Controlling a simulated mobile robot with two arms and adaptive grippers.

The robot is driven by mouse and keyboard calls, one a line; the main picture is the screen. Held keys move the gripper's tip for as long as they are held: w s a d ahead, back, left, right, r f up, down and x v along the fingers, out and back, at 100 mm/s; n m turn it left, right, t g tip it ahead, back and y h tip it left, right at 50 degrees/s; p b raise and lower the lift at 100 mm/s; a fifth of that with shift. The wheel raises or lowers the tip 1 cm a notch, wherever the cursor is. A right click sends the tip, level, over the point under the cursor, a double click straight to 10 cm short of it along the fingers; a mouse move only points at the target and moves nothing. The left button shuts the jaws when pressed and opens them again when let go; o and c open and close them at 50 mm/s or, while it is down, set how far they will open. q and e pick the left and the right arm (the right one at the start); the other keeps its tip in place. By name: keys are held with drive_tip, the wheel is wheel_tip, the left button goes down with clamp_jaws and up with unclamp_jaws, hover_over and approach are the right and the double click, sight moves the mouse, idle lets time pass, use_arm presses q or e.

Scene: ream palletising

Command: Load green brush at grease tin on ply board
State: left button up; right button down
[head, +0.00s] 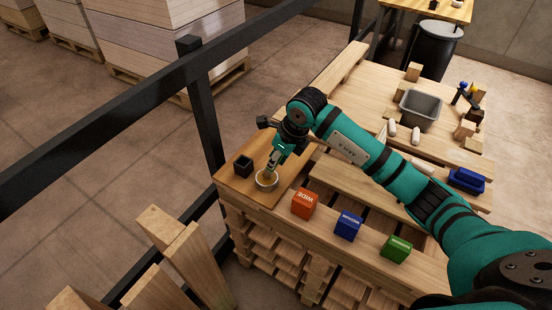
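The ply board (234,187) lies at the near left end of the pallet-like bench. The grease tin (260,186), a small round metal tin, stands on it. My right gripper (274,160) points down directly over the tin. It appears shut on the green brush (271,172), whose lower end shows tan inside the tin's rim. The fingers and handle are small and similar in colour, so the grip is hard to make out. Whether the bristles touch the grease is hidden. My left gripper is out of view.
A dark square cup (243,165) stands left of the tin. Red (303,203), blue (348,225) and green (396,248) blocks line the front plank. A grey tub (419,109) and blue tray (467,180) are farther right. A black rail (150,110) runs along the left.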

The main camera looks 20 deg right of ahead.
idle(0.4)
drive_tip(key=shift+r+p, duration=1.8)
drive_tip(key=shift+r, duration=0.95)
drive_tip(key=shift+r+p, duration=0.4)
drive_tip(key=shift+r, duration=0.3)
